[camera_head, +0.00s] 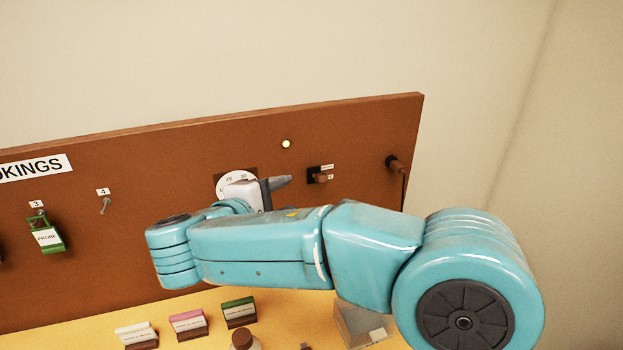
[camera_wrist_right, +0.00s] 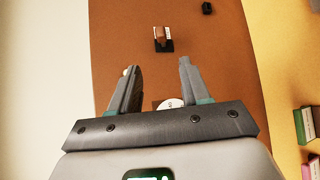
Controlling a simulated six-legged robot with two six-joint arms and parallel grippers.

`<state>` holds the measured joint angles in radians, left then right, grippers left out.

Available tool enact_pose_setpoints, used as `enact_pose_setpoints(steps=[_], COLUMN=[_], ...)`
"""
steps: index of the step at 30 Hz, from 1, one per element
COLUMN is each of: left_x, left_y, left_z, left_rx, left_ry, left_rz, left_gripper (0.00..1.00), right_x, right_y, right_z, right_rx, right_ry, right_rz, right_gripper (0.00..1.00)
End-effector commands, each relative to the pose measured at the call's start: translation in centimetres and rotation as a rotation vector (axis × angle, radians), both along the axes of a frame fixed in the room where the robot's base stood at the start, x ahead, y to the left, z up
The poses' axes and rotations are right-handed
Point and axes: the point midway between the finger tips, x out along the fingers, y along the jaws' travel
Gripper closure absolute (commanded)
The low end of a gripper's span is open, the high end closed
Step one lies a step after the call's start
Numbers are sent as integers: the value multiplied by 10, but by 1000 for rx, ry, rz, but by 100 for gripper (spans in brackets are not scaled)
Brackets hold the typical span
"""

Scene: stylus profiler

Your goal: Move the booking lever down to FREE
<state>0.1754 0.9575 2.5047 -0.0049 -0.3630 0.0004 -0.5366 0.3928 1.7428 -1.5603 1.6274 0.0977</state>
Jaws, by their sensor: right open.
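The booking lever (camera_head: 320,178) is a small brown handle on a black plate with small white labels, on the right part of the brown board. It also shows in the right wrist view (camera_wrist_right: 159,34), beyond the fingertips. I cannot tell which label it points to. My right gripper (camera_head: 279,184) is left of the lever in the head view, its fingers pointing toward it. In the wrist view my right gripper (camera_wrist_right: 157,67) is open and empty, its two fingers apart and short of the lever. My left gripper is in neither view.
A white dial (camera_head: 232,179) is partly hidden behind my right gripper. A round light (camera_head: 286,143) sits above. A dark plug (camera_head: 394,163) with a cable is right of the lever. A green PROBE tag (camera_head: 47,238) hangs at left. Colored card holders (camera_head: 188,323) stand on the yellow table.

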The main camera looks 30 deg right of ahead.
Motion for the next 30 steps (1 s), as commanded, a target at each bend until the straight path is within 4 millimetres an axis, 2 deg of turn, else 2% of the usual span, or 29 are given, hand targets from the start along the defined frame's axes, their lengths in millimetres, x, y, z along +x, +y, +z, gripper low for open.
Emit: enact_pose_setpoints(steps=[12, 18, 24, 30], left_x=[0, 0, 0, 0], left_y=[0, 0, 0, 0], left_z=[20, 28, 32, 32], left_rx=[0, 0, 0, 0], left_ry=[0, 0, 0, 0], left_rz=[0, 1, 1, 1], left_gripper=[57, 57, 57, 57], right_x=[42, 62, 73, 74], right_y=[-83, -114, -129, -131], right_z=[-26, -38, -45, -46], right_rx=[0, 1, 1, 1], right_ry=[8, 7, 6, 5], right_rz=[-9, -5, -1, 1], right_gripper=[53, 53, 53, 53])
